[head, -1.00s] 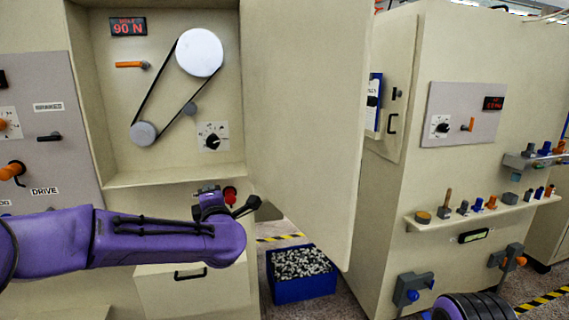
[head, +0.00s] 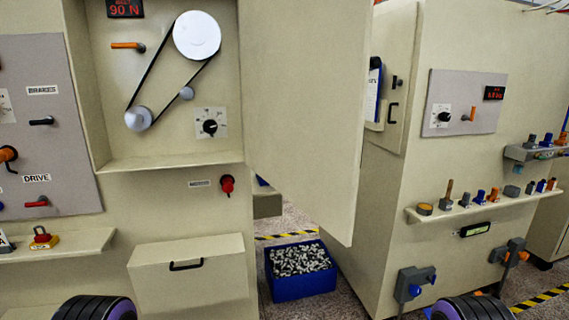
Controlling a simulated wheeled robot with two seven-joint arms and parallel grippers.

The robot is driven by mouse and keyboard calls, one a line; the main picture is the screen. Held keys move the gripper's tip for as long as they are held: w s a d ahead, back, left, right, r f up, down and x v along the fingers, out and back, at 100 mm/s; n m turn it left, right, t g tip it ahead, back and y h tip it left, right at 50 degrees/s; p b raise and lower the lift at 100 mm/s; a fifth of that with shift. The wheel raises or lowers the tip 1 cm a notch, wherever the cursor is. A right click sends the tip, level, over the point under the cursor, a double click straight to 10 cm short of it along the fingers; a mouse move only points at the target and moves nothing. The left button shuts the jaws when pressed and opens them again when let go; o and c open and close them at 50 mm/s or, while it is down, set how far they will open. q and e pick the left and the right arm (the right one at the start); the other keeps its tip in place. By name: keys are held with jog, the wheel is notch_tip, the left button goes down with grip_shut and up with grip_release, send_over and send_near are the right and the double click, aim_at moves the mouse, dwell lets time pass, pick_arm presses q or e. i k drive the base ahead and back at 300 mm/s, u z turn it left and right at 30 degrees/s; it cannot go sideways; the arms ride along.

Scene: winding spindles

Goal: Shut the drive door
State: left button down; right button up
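The drive door (head: 303,115) is a large beige panel in the head view. It stands open, swung out to the right of the drive compartment (head: 170,95). Neither gripper is in the head view. Only dark ribbed, purple-edged parts of my arms show at the bottom edge, well below the door.
A red knob (head: 227,185) sits below the compartment. A drawer (head: 188,275) and a shelf with a padlock (head: 43,238) project from the front. A blue bin (head: 301,270) of small parts stands on the floor below the door. Another machine (head: 450,160) stands to the right.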

aim_at(305, 63)
jog(key=z, duration=1.9)
jog(key=i, duration=1.55)
jog(key=u, duration=3.25)
jog(key=i, duration=0.5)
jog(key=u, duration=2.2)
jog(key=k, duration=0.65)
jog(key=z, duration=0.05)
